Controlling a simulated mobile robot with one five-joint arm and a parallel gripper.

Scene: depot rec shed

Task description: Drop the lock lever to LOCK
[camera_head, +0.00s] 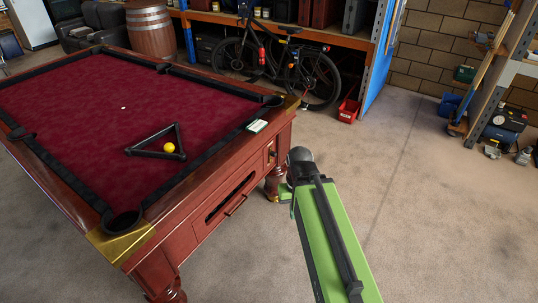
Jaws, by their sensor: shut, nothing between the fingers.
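A wooden pool table (205,220) with red cloth fills the left side. On its near end panel, close to the right corner, is a small dark fitting (271,155) that may be the lock lever; it is too small to tell its position. A dark slot and a small drawer-like handle (236,205) sit lower on the same panel. My green arm reaches up from the bottom right to beside the table's right corner leg. My gripper is not visible; the arm's far end seems hidden behind its own link.
A black triangle (143,150) and a yellow ball (169,148) lie on the cloth. A small box (257,126) rests on the rail. A bicycle (290,70), a barrel (152,32) and a red bin (348,110) stand behind.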

